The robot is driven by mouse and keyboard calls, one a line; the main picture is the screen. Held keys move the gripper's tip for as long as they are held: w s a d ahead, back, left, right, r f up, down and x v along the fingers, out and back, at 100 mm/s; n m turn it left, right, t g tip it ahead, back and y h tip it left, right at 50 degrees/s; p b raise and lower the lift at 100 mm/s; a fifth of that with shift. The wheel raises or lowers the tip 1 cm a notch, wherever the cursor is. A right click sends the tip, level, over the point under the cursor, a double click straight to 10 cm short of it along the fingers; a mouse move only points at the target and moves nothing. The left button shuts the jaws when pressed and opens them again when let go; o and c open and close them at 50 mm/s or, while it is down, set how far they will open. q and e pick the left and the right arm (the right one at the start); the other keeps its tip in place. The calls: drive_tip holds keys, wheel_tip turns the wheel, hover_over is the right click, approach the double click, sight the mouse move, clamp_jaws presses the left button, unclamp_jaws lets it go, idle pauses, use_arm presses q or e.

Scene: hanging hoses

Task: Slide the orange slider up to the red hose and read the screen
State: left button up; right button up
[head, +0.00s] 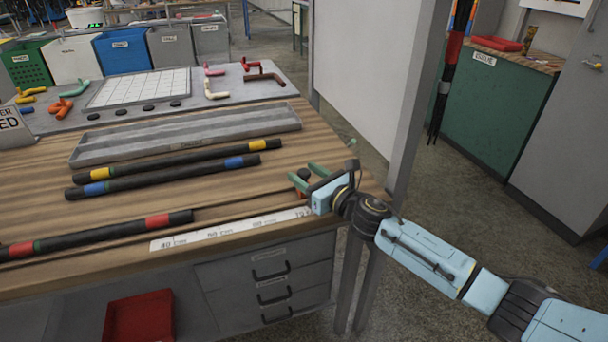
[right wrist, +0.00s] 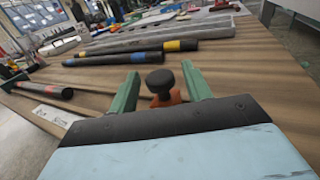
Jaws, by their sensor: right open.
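The orange slider (right wrist: 168,99), with a dark round knob (right wrist: 160,80) on top, shows in the right wrist view between the green fingers of my right gripper (right wrist: 159,76). The fingers are open, one on each side of the knob, with visible gaps. In the head view my right gripper (head: 306,174) is at the table's right end, and the slider is mostly hidden behind it. The red hose (head: 95,236), black with red bands, lies at the front left of the table. It also shows in the right wrist view (right wrist: 44,90). I cannot make out a lit screen. My left gripper is not in view.
A white ruler strip (head: 225,230) runs along the table's front edge between hose and slider. Hoses with yellow and blue bands (head: 175,167) lie behind, before an empty grey tray (head: 185,135). A grey sign (head: 14,134) is cut off at the left edge.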

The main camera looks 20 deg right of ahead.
drive_tip(key=shift+w+a, duration=0.25)
drive_tip(key=shift+w, duration=0.25)
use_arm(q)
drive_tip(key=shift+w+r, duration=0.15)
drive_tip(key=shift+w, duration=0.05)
